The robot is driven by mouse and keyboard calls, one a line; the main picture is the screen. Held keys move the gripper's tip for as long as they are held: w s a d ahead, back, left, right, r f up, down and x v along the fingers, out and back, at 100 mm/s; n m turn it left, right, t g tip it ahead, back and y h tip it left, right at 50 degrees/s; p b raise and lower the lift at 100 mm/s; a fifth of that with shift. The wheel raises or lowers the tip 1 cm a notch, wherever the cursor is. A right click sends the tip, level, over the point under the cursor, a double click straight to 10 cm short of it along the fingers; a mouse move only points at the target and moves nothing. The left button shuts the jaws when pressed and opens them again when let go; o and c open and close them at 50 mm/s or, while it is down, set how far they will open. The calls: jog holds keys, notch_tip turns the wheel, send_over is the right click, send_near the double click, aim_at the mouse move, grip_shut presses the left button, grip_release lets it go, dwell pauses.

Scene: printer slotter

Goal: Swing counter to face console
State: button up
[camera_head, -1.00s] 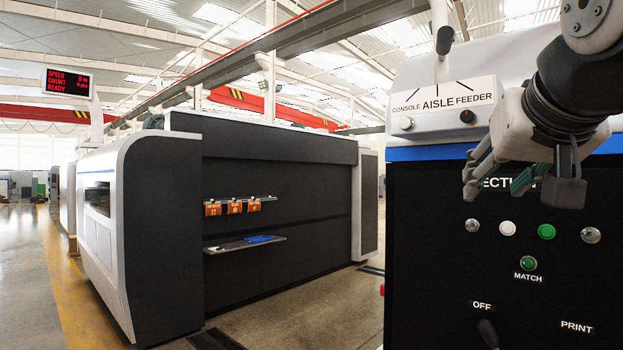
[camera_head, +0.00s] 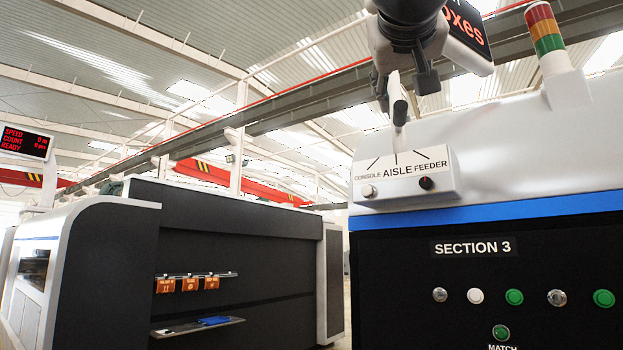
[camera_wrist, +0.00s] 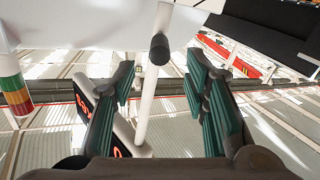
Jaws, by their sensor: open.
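The counter (camera_head: 470,32) is a dark sign with red lettering at the top of the head view, partly hidden by my gripper. Its red characters also show behind the left fingers in the wrist view. A white post with a dark round-ended handle (camera_wrist: 160,48) runs through the middle of the wrist view. The white label box (camera_head: 403,178) reads CONSOLE, AISLE, FEEDER from left to right, and the post rises above AISLE. My gripper (camera_head: 404,90) is open at the post; in the wrist view its fingers (camera_wrist: 160,85) stand on either side of the post, with gaps.
A black panel marked SECTION 3 (camera_head: 530,270) with several buttons is below the label box. A red, orange and green signal light (camera_head: 545,40) stands at the right. A dark machine (camera_head: 190,235) with shelves is at the left, with a red display (camera_head: 25,142) beyond it.

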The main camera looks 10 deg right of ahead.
aim_at(400, 129)
jog(key=p+x, duration=0.2)
jog(key=x, duration=1)
jog(key=shift+w+d+p, duration=0.25)
jog(key=shift+w+p, duration=0.1)
grip_shut()
